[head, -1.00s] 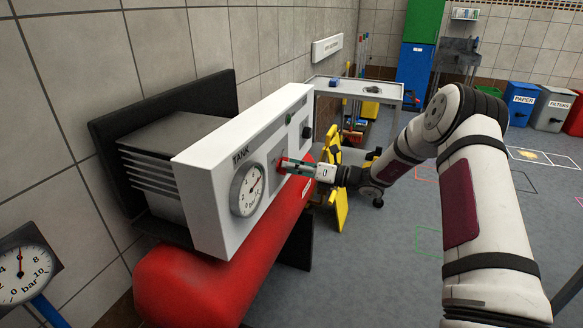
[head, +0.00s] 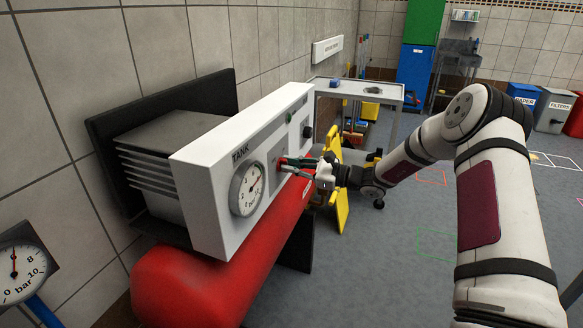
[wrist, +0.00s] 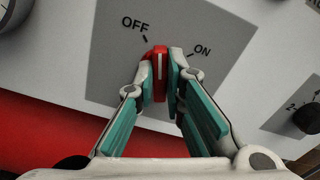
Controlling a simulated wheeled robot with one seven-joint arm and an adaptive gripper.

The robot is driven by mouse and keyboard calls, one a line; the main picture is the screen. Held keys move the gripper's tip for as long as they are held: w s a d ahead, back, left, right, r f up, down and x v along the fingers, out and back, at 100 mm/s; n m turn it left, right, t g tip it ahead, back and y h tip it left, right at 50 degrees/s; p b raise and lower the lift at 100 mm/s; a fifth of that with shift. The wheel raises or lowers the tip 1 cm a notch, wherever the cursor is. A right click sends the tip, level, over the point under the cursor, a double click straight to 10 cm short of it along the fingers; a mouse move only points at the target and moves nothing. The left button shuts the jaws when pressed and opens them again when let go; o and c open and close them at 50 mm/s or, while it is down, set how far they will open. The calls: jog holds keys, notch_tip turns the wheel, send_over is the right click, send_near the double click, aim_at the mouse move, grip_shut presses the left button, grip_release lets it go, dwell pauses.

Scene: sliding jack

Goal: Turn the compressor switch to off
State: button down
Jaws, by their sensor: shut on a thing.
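The compressor switch (wrist: 160,75) is a red knob with a white line, on a grey plate of the white panel (head: 210,205). In the wrist view the OFF mark (wrist: 134,24) is up and left of it, the ON mark (wrist: 202,50) to its right. The white line points upward between the two marks. My gripper (head: 284,165) is at the panel, right of the TANK gauge (head: 247,190). In the wrist view its fingers (wrist: 162,62) are shut on the knob, one on each side. In the head view the gripper mostly hides the knob.
The red tank (head: 180,285) lies under the panel. Another knob (head: 306,131) and a green lamp (head: 289,117) are farther along the panel. A yellow stand (head: 342,205) and a grey table (head: 385,90) stand beyond. The floor at right is open.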

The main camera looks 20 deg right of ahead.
jog(key=n, duration=0.4)
jog(key=shift+f+n+b, duration=0.1)
jog(key=shift+n+b, duration=0.3)
jog(key=shift+s, duration=0.1)
dwell(0.3)
jog(key=c, duration=1.7)
grip_release()
jog(key=shift+o, duration=0.2)
jog(key=v, duration=1.2)
